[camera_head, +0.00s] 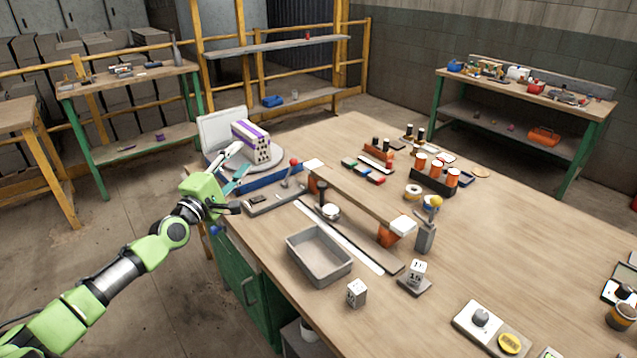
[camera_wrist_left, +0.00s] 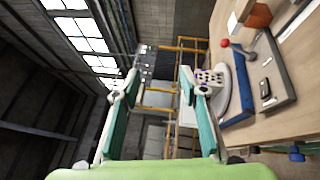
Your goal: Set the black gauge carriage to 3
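A long wooden gauge rail with a white strip (camera_head: 349,241) lies diagonally on the workbench (camera_head: 500,235). A black upright piece (camera_head: 322,192), which looks like the gauge carriage, stands near the rail's far end, beside a shiny round knob (camera_head: 331,211). The scale's numbers are too small to read. My left gripper (camera_head: 240,163) is past the bench's left edge, apart from the carriage, with teal finger pads. In the left wrist view my left gripper (camera_wrist_left: 160,85) has its fingers spread and nothing between them. My right gripper is not in view.
A grey tray (camera_head: 320,260) stands in front of the rail. A raised wooden beam (camera_head: 362,197) runs behind it. A purple-striped brick (camera_head: 251,142) sits near my left gripper.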

